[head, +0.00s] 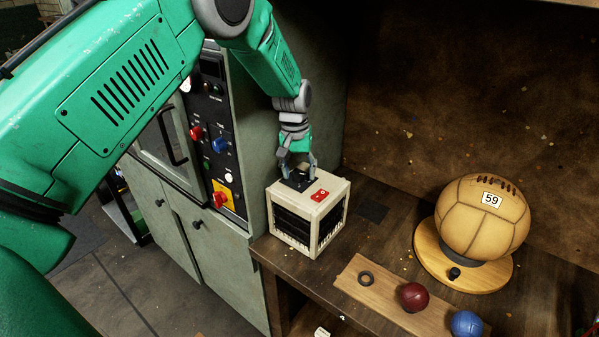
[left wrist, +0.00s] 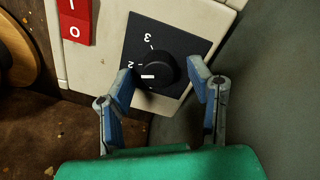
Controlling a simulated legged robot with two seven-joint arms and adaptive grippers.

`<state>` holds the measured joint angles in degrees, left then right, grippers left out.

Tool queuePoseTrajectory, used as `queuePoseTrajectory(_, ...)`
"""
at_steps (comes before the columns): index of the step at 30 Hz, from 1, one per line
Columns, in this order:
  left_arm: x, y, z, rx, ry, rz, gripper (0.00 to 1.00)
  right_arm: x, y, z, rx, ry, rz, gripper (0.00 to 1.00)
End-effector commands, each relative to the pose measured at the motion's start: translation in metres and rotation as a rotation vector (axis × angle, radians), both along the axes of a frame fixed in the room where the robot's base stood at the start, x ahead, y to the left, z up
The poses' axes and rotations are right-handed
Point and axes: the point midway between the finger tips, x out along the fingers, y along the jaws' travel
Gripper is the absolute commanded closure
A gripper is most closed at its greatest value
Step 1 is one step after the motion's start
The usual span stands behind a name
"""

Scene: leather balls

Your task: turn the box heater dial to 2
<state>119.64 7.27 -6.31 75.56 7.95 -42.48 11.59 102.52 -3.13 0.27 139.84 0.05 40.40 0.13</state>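The box heater (head: 329,226) is a cream box with dark grilles on the wooden bench. Its black dial (left wrist: 152,68) sits on a dark square plate on top, with numerals 2 and 3 readable around it. A white mark on the knob lies roughly level, on the side of the 2; its exact setting is unclear. My left gripper (head: 299,167) points down over the dial. In the left wrist view its two blue fingers (left wrist: 158,72) stand open on either side of the knob; I cannot tell whether they touch it. My right gripper is not in view.
A red I/O switch (head: 320,195) sits beside the dial. A green-grey control cabinet (head: 229,265) stands close on the left. To the right are a wooden board (head: 378,299) with a red ball (head: 413,297), a blue ball (head: 466,324) and a large leather ball (head: 482,222).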

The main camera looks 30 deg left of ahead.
Motion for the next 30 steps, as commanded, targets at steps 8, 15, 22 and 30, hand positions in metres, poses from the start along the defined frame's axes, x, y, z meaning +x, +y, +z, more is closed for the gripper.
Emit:
queuePoseTrajectory(8, -0.002, -0.001, 0.000, 0.000, 0.003, 0.000, 0.53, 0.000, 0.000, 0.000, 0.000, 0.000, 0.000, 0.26)
queuePoseTrajectory(15, -0.002, 0.001, 0.025, -0.001, 0.000, -0.001, 0.53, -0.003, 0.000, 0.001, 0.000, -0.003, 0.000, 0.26)
queuePoseTrajectory(22, -0.003, 0.005, 0.075, -0.002, 0.000, -0.001, 0.53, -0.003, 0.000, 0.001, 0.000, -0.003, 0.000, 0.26)
queuePoseTrajectory(30, -0.003, 0.009, 0.112, -0.003, 0.003, 0.000, 0.53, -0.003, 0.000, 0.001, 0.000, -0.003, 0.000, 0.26)
